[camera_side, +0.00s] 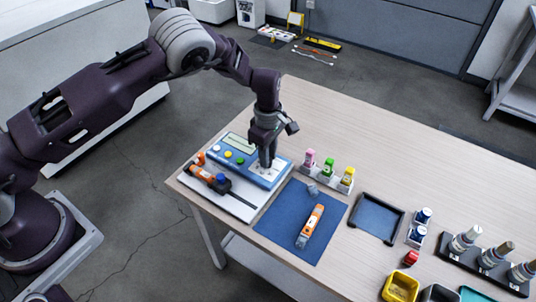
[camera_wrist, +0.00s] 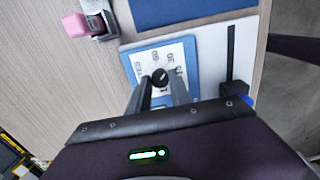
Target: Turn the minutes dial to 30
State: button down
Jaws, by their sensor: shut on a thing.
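The blue device box (camera_side: 240,163) stands at the left of the table with a screen and several coloured buttons. Its white dial panel (camera_side: 275,171) is at the right end, partly hidden behind my gripper (camera_side: 265,164). In the wrist view the round black minutes dial (camera_wrist: 159,77) sits in the middle of the white panel, with printed marks around it. My gripper (camera_wrist: 160,84) points down at the panel, its two fingertips at the sides of the dial, shut on it. The dial's pointer and most of the marks are too small to read.
An orange-and-black tool (camera_side: 208,179) lies beside the box. A blue mat (camera_side: 283,217) with an orange-and-grey tool (camera_side: 310,226) lies to the right. A rack of coloured bottles (camera_side: 328,174) stands close behind the mat. A black tray (camera_side: 376,218) lies further right.

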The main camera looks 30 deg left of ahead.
jog(key=c, duration=1.2)
grip_release()
jog(key=shift+o, duration=0.2)
notch_tip(320, 180, up, 7)
jog(key=shift+r, duration=0.1)
